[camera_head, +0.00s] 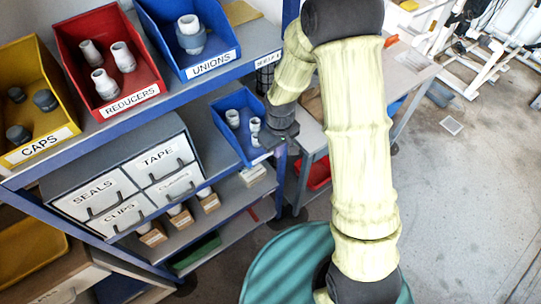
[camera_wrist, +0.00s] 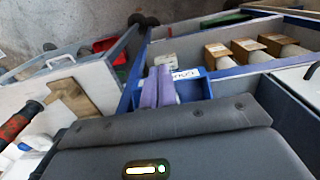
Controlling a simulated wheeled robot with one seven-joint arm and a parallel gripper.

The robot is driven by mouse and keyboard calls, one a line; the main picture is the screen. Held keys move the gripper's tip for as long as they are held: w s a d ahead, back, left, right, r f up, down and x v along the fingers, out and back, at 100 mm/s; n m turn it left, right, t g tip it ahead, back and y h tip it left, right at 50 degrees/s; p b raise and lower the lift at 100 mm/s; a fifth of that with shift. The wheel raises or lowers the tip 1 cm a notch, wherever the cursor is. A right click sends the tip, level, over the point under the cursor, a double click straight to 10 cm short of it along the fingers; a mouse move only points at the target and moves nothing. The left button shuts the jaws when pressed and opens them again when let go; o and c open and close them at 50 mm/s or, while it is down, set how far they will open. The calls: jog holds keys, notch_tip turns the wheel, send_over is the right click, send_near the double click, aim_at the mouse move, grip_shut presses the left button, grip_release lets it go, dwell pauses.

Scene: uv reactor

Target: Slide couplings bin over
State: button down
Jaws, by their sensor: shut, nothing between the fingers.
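The couplings bin, a small open blue bin (camera_head: 229,106), sits on the middle shelf of the rack in the head view, with a few pale fittings inside. Its label is mostly hidden in that view. In the wrist view the blue bin (camera_wrist: 206,88) shows only in part, with a piece of its white label. My gripper (camera_head: 290,135) is at the bin's right front end in the head view. In the wrist view its two purple fingers (camera_wrist: 158,86) are together, empty, and overlap the bin beside the label. I cannot tell whether they touch it.
Left of the bin is a grey drawer cabinet (camera_head: 125,183) marked SEALS, TAPE and CLIPS. Above are yellow CAPS (camera_head: 30,98), red REDUCERS (camera_head: 108,65) and blue UNIONS (camera_head: 188,40) bins. A workbench (camera_head: 410,66) stands close to the right. Small boxes (camera_head: 180,220) lie below.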

jog(key=w+a+f+p, duration=0.2)
jog(key=w+f+p, duration=0.1)
jog(key=f, duration=0.5)
jog(key=shift+w+a+f+p, duration=0.15)
jog(key=shift+f+p, duration=0.25)
jog(key=shift+p, duration=0.15)
